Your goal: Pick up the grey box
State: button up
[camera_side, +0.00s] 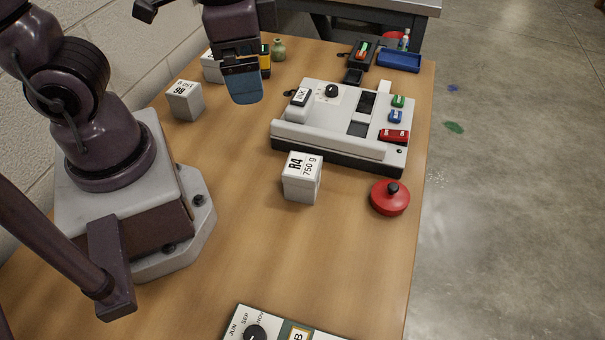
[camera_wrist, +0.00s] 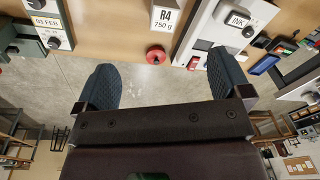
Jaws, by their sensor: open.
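Two pale grey boxes with printed labels stand upright on the wooden table in the side view. One, marked R4 750 g (camera_side: 301,178), is in front of the white device. The R4 box also shows at the top of the wrist view (camera_wrist: 165,17). My gripper (camera_side: 243,90) is above the table, between the B6 box and the white device, apart from both. In the wrist view its blue fingers (camera_wrist: 163,66) are wide apart with nothing between them.
The white device (camera_side: 340,112) with buttons lies right of centre. A red round knobbed object (camera_side: 390,198) sits near the table's right edge. A blue tray (camera_side: 399,62) is at the far right. A panel with month dials (camera_side: 275,326) is at the front. The table's middle left is clear.

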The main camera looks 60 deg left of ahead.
notch_tip(320, 180, down, 7)
jog(key=s+d+m+g+y, duration=0.1)
jog(key=m+g+y, duration=0.2)
jog(key=m+y, duration=0.15)
jog(key=m+t+y, duration=0.9)
jog(key=m+t, duration=0.4)
jog(key=m, duration=0.5)
send_over(298, 187)
jog(key=v, duration=0.2)
notch_tip(298, 187, down, 11)
jog(key=shift+t, duration=0.3)
notch_tip(298, 187, down, 6)
jog(key=shift+f, duration=0.2)
jog(key=shift+w+a+f, duration=0.1)
jog(key=shift+f, duration=0.2)
jog(key=x, duration=0.4)
jog(key=shift+w+a, duration=0.2)
jog(key=shift+w, duration=0.05)
